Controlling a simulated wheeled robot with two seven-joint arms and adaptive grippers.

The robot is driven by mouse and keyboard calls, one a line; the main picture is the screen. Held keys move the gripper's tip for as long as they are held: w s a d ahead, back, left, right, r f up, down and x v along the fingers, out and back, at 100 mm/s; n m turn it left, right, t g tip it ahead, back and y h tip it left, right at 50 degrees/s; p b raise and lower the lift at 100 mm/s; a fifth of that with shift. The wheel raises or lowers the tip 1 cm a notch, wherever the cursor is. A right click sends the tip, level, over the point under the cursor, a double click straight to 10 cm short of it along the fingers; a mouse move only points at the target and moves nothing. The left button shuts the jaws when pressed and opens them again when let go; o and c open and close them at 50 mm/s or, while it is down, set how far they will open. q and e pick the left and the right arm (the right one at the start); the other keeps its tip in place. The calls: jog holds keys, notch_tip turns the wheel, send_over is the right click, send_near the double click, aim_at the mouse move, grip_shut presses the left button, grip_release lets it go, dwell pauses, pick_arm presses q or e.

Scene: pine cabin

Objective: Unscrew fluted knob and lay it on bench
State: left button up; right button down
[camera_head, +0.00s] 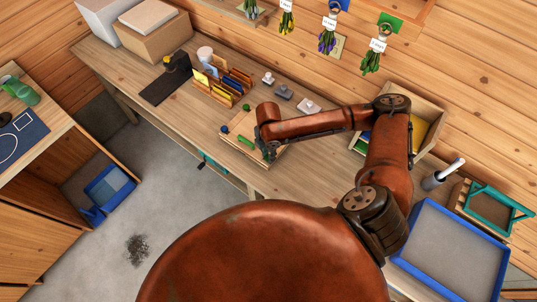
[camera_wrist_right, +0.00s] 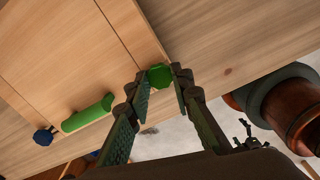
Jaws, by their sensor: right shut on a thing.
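A pale wooden board (camera_head: 238,123) lies on the workbench. My right gripper (camera_head: 266,149) is at the board's near right corner. In the right wrist view, its two fingertips (camera_wrist_right: 160,78) are shut on a small green knob with a ridged rim (camera_wrist_right: 160,74). I cannot tell whether the knob is still on its post. A green bar (camera_wrist_right: 88,113) and a blue knob (camera_wrist_right: 43,136) are along the board's near edge; the head view also shows the bar (camera_head: 245,141) and the blue knob (camera_head: 224,129). Another green knob (camera_head: 246,107) is at the board's far side. My left gripper is out of view.
A card rack (camera_head: 225,85) and several small grey-topped pieces (camera_head: 284,91) stand behind the board. An open wooden box (camera_head: 428,112) and a blue-rimmed tray (camera_head: 452,250) are to the right. Bare bench (camera_head: 185,115) shows left of the board.

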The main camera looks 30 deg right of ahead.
jog(key=n, duration=0.7)
notch_tip(320, 180, up, 5)
jog(key=p, duration=0.6)
jog(key=shift+r, duration=0.15)
